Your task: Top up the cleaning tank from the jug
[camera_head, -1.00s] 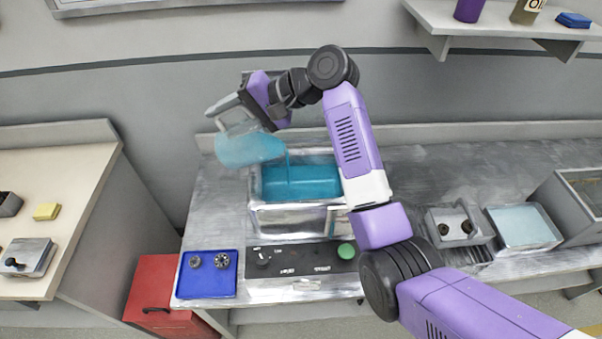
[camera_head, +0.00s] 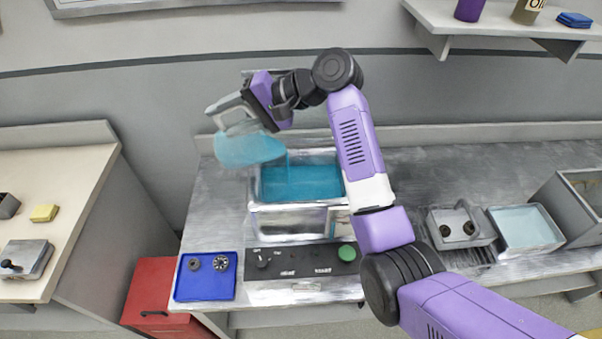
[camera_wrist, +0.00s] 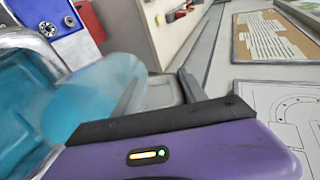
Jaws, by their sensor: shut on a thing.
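The jug (camera_head: 248,149) is see-through with blue liquid in it, and is tilted above the left end of the tank. My gripper (camera_head: 246,110) is shut on the jug's grey handle side; the exact grip is partly hidden. The cleaning tank (camera_head: 290,218) is a metal box with an open top, holding blue liquid (camera_head: 300,182). A thin blue stream (camera_head: 288,168) shows between the jug's lip and the tank, faint now. In the wrist view the jug (camera_wrist: 95,100) is tipped over the tank's rim (camera_wrist: 45,45).
A control panel (camera_head: 300,262) with a green button fronts the tank. A blue tray (camera_head: 205,288) with two small metal parts lies at left. A basket (camera_head: 460,228) and a tray of pale liquid (camera_head: 525,228) stand at right. A red box (camera_head: 150,285) is below.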

